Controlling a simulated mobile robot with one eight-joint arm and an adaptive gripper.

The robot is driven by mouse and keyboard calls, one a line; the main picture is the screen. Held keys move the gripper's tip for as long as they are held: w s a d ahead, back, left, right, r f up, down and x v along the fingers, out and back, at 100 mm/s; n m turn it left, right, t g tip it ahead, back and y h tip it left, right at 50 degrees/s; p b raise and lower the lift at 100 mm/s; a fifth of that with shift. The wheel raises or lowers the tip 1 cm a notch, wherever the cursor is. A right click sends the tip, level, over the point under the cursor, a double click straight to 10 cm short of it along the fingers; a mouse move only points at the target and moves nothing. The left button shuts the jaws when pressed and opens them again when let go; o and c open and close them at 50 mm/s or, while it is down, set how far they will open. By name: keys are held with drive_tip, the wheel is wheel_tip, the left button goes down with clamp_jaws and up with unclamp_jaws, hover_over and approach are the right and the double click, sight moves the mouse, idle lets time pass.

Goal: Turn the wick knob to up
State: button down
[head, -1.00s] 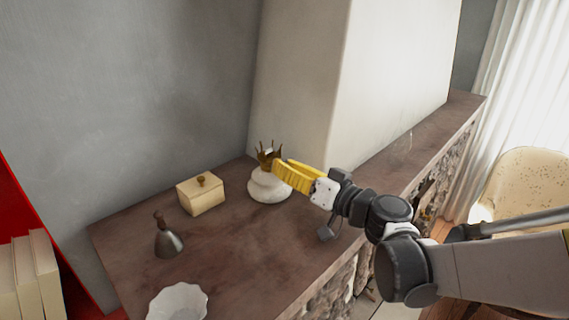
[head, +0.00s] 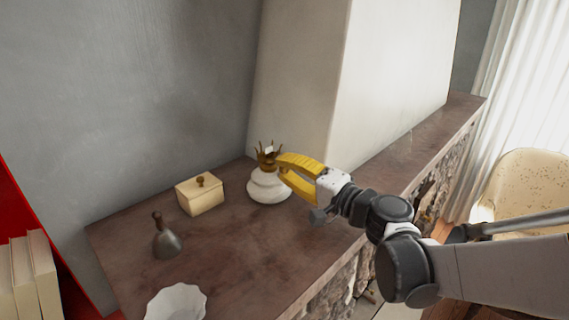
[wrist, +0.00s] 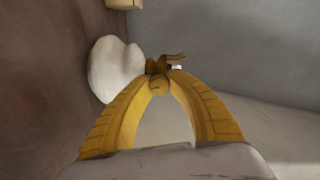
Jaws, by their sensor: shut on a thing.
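The oil lamp stands on the brown mantel, with a white rounded base (head: 268,186) and a brass crown-like burner (head: 268,155) on top. The base also shows in the wrist view (wrist: 112,68). My gripper (head: 281,164) reaches the lamp's burner from the right. In the wrist view its yellow fingers (wrist: 159,84) close at the tips on a small round brass knob (wrist: 158,85) in front of the burner. The fingers hide part of the knob, and its turned position cannot be told.
A cream lidded box (head: 201,195), a metal bell (head: 166,240) and a white fluted dish (head: 176,303) stand to the left on the mantel (head: 235,255). A pale chimney wall (head: 385,80) rises behind my gripper. The mantel in front of the lamp is clear.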

drive_tip(key=m, duration=0.4)
drive_tip(key=shift+m, duration=0.3)
drive_tip(key=m, duration=0.5)
drive_tip(key=shift+f, duration=0.1)
drive_tip(key=m, duration=0.5)
drive_tip(key=shift+m, duration=0.4)
drive_tip(key=m, duration=0.4)
drive_tip(key=shift+s+a+m+b, duration=0.1)
drive_tip(key=shift+m+b, duration=0.2)
drive_tip(key=c, duration=1.2)
unclamp_jaws()
drive_tip(key=shift+c, duration=0.2)
